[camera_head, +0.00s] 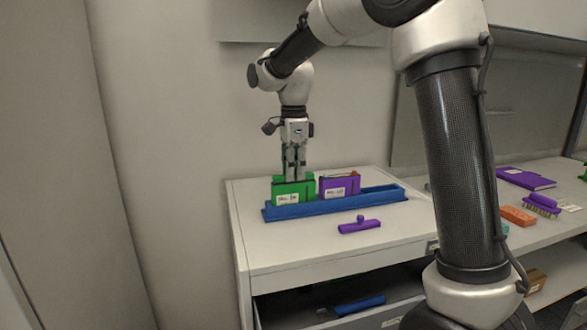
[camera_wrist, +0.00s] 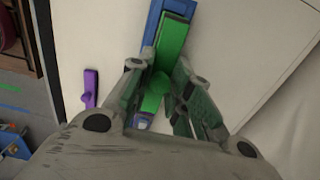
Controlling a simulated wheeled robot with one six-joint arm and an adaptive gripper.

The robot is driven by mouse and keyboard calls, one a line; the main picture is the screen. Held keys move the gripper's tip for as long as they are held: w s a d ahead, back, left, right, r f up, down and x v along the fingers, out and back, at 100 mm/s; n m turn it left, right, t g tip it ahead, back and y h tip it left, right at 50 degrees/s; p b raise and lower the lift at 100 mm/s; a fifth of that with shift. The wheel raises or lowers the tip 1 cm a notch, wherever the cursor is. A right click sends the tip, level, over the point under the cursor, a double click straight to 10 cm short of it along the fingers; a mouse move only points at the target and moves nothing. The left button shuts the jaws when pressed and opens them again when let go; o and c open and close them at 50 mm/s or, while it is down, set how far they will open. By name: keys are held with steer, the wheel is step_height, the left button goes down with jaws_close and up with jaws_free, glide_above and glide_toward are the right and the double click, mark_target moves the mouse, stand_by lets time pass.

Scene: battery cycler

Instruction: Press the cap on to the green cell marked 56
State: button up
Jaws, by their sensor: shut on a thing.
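The green cell (camera_head: 292,191) stands upright at the left end of the blue tray (camera_head: 334,202). Its white front label is too small to read surely. My gripper (camera_head: 294,174) points straight down over this cell. In the wrist view my gripper (camera_wrist: 156,100) is shut on the round knob of a green cap (camera_wrist: 153,101). A long green strip (camera_wrist: 173,38) extends beyond the fingers, over the tray. The fingers hide where cap and cell meet, so I cannot tell whether the cap is fully seated.
A purple cell (camera_head: 339,187) stands in the tray to the right. A purple cap (camera_head: 359,226) lies on the cabinet top in front of the tray. The open drawer (camera_head: 345,310) below holds a blue item.

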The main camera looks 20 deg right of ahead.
steer(key=o, duration=1.3)
steer(key=shift+o, duration=0.2)
steer(key=shift+r, duration=3.5)
jaws_close()
steer(key=shift+f, duration=0.1)
steer(key=shift+f, duration=2)
